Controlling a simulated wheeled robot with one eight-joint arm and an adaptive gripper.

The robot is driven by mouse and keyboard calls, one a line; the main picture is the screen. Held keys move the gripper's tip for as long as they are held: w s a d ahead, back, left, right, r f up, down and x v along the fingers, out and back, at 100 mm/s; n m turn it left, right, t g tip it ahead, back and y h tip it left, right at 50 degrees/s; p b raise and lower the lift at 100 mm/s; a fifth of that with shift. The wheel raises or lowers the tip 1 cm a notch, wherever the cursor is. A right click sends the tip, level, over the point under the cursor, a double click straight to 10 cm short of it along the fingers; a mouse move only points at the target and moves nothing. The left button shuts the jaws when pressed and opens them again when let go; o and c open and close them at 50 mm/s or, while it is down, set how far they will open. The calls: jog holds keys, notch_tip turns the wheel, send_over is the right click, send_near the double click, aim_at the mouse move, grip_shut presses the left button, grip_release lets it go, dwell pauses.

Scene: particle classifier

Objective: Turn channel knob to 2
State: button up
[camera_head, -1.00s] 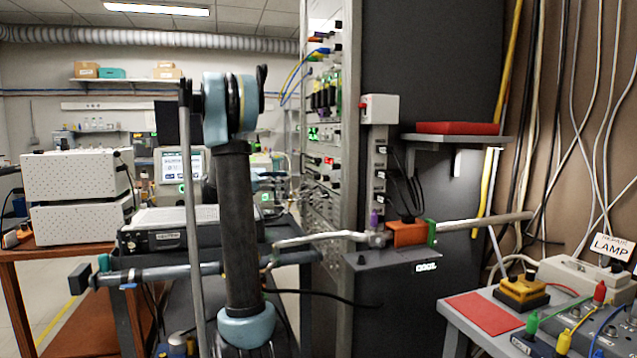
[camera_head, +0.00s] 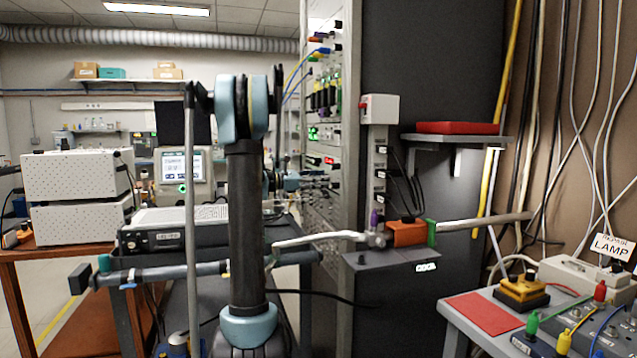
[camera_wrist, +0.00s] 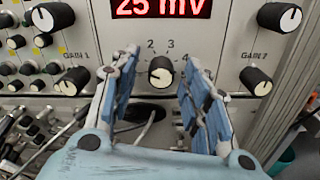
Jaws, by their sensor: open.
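The channel knob (camera_wrist: 161,71) is a small black knob with a pale cap, in the middle of the panel in the wrist view, below a red "25 mV" display (camera_wrist: 160,7). The digits 2, 3 and 4 show around it; its pointer direction is too small to tell surely. My gripper (camera_wrist: 159,80) is open and empty, its blue-grey fingers on the left and right of the knob in the picture. I cannot tell whether they touch it. In the head view my gripper is small and partly hidden near the rack front (camera_head: 322,215).
Gain 1 knobs (camera_wrist: 53,16) sit to the left and gain 2 knobs (camera_wrist: 256,81) to the right of the channel knob. Cables and connectors (camera_wrist: 40,125) crowd the lower left. In the head view, a metal pipe (camera_head: 315,239) crosses in front of the rack.

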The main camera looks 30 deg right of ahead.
jog(key=shift+d, duration=0.2)
grip_shut()
jog(key=shift+m, duration=0.3)
jog(key=m, duration=0.8)
jog(key=shift+m, duration=0.3)
dwell(0.4)
